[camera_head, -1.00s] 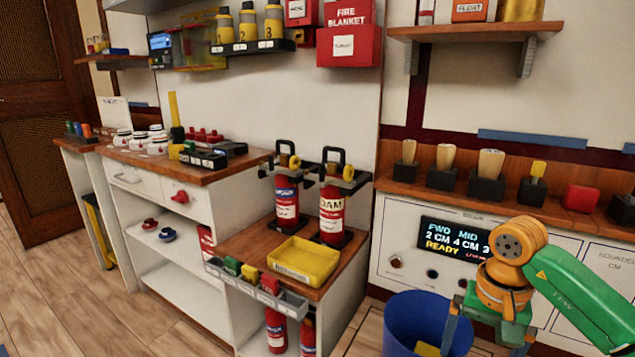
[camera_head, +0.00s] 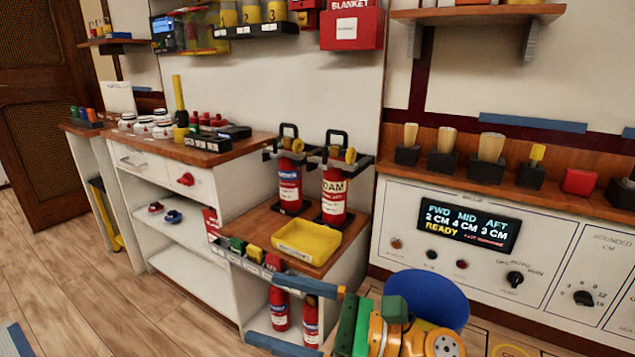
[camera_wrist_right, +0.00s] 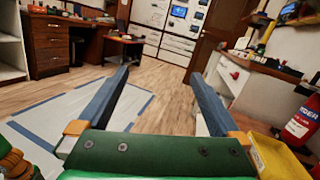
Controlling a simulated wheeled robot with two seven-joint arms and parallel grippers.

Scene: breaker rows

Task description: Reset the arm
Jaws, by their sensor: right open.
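My right gripper (camera_head: 240,295) is low in the head view, in front of the small cabinet with the yellow tray (camera_head: 307,243). Its blue-grey fingers point left and stand wide apart. In the right wrist view the open fingers (camera_wrist_right: 160,76) have only wooden floor between them, and nothing is held. The green and orange wrist of my right arm covers part of the blue bin (camera_head: 428,296). My left gripper is not in view.
Two fire extinguishers (camera_head: 334,195) stand behind the tray. A panel display (camera_head: 468,228) reads READY, above several knobs. Several handled tools stand on the right shelf (camera_head: 400,178). The wrist view shows open floor (camera_wrist_right: 165,105) and a pale taped area (camera_wrist_right: 65,115).

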